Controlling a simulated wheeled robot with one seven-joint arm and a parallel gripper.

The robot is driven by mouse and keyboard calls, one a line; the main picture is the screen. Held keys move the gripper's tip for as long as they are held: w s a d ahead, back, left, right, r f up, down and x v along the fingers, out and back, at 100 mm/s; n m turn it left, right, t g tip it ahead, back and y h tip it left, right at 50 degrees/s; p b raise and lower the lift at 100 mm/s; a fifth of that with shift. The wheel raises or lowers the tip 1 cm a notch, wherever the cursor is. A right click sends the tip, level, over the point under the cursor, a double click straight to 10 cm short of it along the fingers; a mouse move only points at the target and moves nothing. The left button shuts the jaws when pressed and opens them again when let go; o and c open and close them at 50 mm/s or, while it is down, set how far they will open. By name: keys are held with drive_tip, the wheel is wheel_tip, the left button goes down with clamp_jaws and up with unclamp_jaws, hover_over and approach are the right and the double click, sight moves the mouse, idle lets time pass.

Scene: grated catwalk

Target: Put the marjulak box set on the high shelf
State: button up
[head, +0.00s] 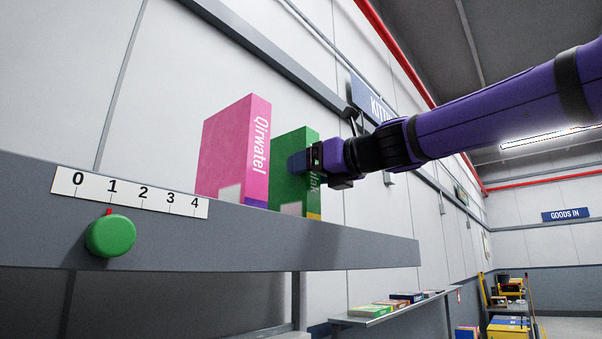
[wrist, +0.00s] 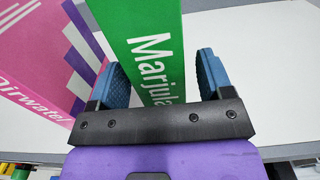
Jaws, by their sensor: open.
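The green Marjulak box (head: 290,185) stands upright on the high shelf (head: 330,243), its foot hidden behind the shelf's front edge. In the wrist view, the Marjulak box (wrist: 150,50) shows its green face with white lettering. My gripper (head: 300,162) is at the box's upper part. In the wrist view, the blue fingers of my gripper (wrist: 148,45) are open, one on each side of the box. A gap shows on the right side; whether the left finger touches the box I cannot tell.
A pink Qirwatel box (head: 228,148) stands just left of the green box. The shelf front carries a number strip (head: 128,193) and a green knob (head: 110,236). The shelf right of the green box is clear. A lower shelf (head: 385,314) holds several flat boxes.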

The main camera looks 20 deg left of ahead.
drive_tip(key=v, duration=0.9)
drive_tip(key=shift+s+d, duration=0.1)
drive_tip(key=shift+d, duration=0.05)
